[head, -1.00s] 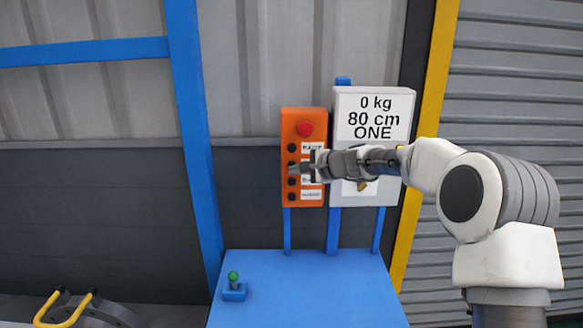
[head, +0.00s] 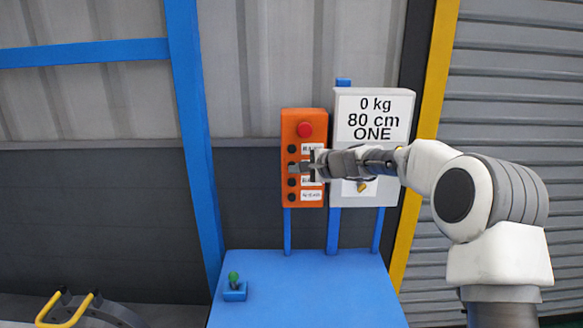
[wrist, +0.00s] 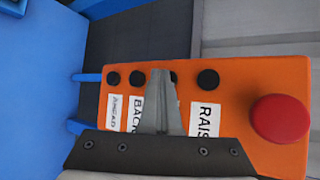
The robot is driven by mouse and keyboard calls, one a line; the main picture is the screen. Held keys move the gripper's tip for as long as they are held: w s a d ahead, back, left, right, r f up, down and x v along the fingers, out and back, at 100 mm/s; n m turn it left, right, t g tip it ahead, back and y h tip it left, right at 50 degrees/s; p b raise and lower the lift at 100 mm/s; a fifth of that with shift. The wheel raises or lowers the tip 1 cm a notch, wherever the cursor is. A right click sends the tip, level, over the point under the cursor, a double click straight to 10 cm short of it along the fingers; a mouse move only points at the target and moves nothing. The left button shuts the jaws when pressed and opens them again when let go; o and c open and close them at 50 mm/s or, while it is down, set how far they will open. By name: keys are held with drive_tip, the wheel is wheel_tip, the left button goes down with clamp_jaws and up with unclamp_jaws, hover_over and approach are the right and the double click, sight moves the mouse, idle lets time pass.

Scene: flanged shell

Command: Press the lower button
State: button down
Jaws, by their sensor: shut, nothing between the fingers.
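The orange control box (head: 288,125) hangs upright on a blue post in the head view, with a red knob on top and a column of black buttons below. In the wrist view the box (wrist: 235,75) lies sideways. One black button (wrist: 207,79) is next to a label reading "RAIS". The button beyond it (wrist: 174,77) is partly hidden by my gripper (wrist: 159,75), and its label is covered. My gripper (head: 291,168) is shut and empty, pointing at the box near that button. I cannot tell whether it touches.
A grey-white box (head: 344,180) reading "0 kg, 80 cm, ONE" stands right beside the orange box. Other black buttons (wrist: 137,78) and (wrist: 113,78) lie close to the fingers. The red knob (wrist: 282,118) is farther off. A blue table (head: 300,290) with a green-topped stick is below.

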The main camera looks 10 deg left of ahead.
drive_tip(key=shift+w+r+p, duration=0.15)
drive_tip(key=shift+w+p, duration=0.3)
drive_tip(key=shift+w, duration=0.05)
idle(0.5)
drive_tip(key=shift+w+r, duration=0.15)
drive_tip(key=shift+r, duration=0.05)
idle(0.5)
drive_tip(key=shift+s+f+b, duration=0.2)
drive_tip(key=shift+b, duration=0.2)
drive_tip(key=shift+s+d+f+b, duration=0.1)
drive_tip(key=shift+s+d+b, duration=0.05)
drive_tip(key=shift+s+b, duration=0.25)
drive_tip(key=s+d+b, duration=0.1)
drive_tip(key=s+b, duration=0.5)
drive_tip(key=shift+d, duration=0.2)
